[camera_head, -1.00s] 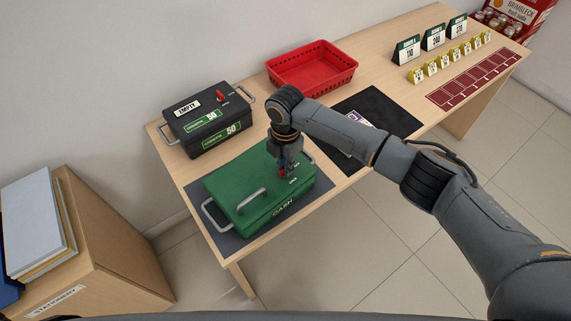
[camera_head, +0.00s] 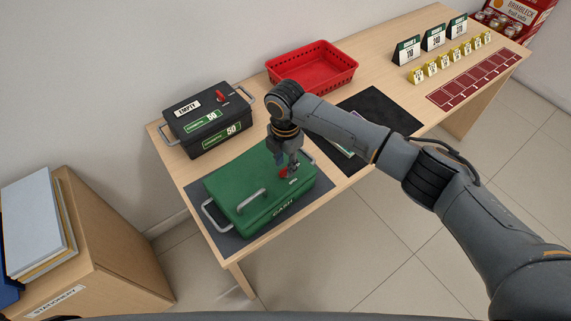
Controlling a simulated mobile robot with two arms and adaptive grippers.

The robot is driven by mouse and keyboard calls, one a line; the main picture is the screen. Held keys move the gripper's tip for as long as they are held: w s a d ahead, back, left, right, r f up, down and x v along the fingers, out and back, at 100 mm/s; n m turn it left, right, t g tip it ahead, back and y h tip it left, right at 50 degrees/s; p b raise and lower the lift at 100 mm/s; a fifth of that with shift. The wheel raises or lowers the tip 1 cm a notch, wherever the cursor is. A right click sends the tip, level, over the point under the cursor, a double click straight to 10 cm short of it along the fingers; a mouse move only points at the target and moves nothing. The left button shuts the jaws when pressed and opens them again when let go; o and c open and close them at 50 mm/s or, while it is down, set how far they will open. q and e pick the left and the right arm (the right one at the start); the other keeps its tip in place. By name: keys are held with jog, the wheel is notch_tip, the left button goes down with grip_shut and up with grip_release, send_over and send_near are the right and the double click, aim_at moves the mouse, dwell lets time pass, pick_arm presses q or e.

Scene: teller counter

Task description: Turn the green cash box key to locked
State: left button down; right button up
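The green cash box (camera_head: 235,185) sits shut on a dark mat (camera_head: 232,240) at the near left of the counter, with a grey handle on its lid and "CASH" on its front. Its red key (camera_head: 284,171) shows on the right part of the lid, partly hidden by my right gripper. My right gripper (camera_head: 287,174) points down from above at the key, with its fingertips around or right beside it. The fingers are too small and overlapped to tell whether they grip it. The label by the key is too small to read. My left gripper is out of view.
A black box (camera_head: 207,141) marked "EMPTY" with its own red key stands behind the green one. A red basket (camera_head: 312,75) and a black mat (camera_head: 385,108) lie farther right. A carton with papers (camera_head: 35,225) stands at the left, off the counter.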

aim_at(285, 169)
notch_tip(285, 169, up, 10)
jog(key=shift+r, duration=0.25)
dwell(0.5)
